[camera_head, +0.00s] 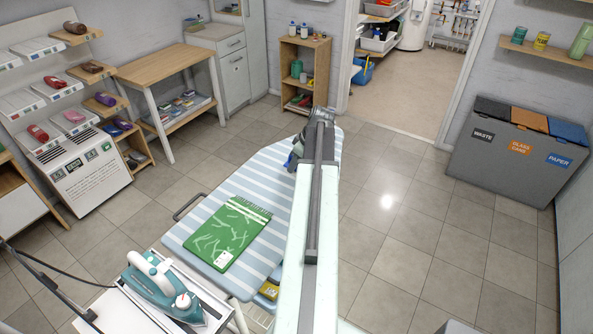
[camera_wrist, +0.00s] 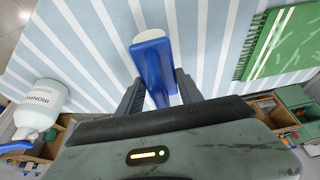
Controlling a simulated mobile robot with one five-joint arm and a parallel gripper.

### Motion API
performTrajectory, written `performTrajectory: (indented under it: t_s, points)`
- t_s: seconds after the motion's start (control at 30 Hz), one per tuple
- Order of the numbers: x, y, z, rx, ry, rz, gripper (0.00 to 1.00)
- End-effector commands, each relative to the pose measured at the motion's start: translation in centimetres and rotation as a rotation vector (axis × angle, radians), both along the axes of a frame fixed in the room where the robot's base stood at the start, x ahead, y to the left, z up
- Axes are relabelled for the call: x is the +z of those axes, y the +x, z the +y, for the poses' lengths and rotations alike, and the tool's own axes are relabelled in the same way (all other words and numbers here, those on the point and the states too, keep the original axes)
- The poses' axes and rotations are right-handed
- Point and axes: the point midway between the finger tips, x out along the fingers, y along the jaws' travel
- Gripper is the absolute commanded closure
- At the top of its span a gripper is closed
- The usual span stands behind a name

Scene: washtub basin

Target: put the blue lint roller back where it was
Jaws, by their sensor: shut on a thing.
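The blue lint roller (camera_wrist: 153,58) shows in the wrist view, upright in the picture, with a whitish end at the top. My gripper (camera_wrist: 158,90) has its two dark fingers on either side of the blue body and is shut on it. The roller is over the blue and white striped ironing board (camera_wrist: 90,50); I cannot tell whether it touches the cover. In the head view my arm reaches out over the far end of the ironing board (camera_head: 270,165) and hides most of the gripper; the roller cannot be made out there.
A green folded item (camera_head: 228,232) lies mid-board; it also shows in the wrist view (camera_wrist: 283,45). A white bottle marked IRONING (camera_wrist: 42,105) is left of my gripper. A teal iron (camera_head: 160,285) rests at the near end. Open floor lies right of the board.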

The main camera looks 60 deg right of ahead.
Motion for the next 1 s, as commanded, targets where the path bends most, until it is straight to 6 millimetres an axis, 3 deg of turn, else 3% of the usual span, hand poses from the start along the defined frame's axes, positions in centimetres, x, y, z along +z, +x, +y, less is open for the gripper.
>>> performTrajectory:
  t_s: [0.1,0.17,0.57,0.6,0.67,1.0]
  points:
    - [-2.9,0.2,-0.2,-0.001,0.000,0.000,1.00]
    - [-3.8,0.2,-0.2,-0.001,0.000,0.000,1.00]
    - [-4.0,0.1,-0.2,-0.001,0.000,0.000,1.00]
    - [-3.9,0.1,-0.2,-0.001,0.000,0.000,0.49]
    - [-3.8,0.1,-0.2,-0.001,0.000,0.000,0.35]
    - [-3.7,0.1,-0.2,-0.002,0.001,0.000,0.35]
